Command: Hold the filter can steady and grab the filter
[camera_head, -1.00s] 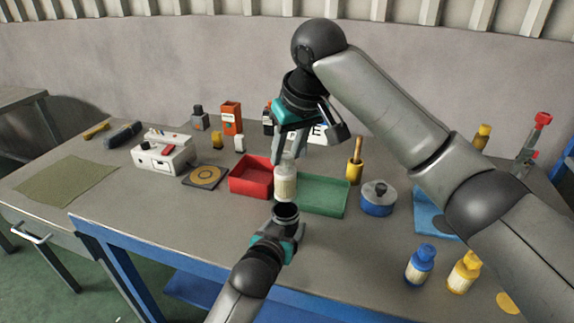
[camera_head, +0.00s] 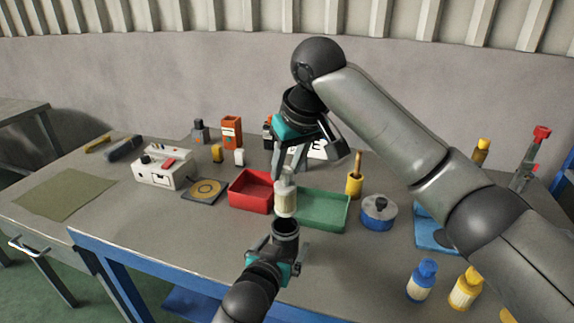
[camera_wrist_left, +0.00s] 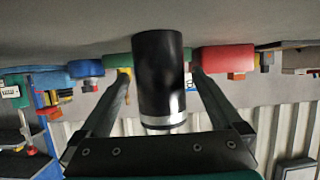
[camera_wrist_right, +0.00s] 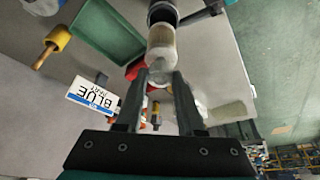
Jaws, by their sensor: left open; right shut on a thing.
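The filter (camera_head: 286,200) is a cream cylinder with a pale cap, upright above the filter can in the head view. My right gripper (camera_head: 287,177) reaches down from above and is shut on its capped top. In the right wrist view the filter (camera_wrist_right: 161,45) sits at the fingertips, with the dark can beyond it. The filter can (camera_head: 285,233) is a black cylinder with a dark open top, just below the filter. In the left wrist view the can (camera_wrist_left: 158,75) stands between the spread fingers of my left gripper (camera_head: 275,256), which is open. Any gap between can and fingers is unclear.
A red tray (camera_head: 240,203) and a green tray (camera_head: 337,226) lie behind the can. A blue round pot (camera_head: 374,218) stands to the right, and blue (camera_head: 422,276) and yellow (camera_head: 465,288) bottles are front right. The bench front left of the can is clear.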

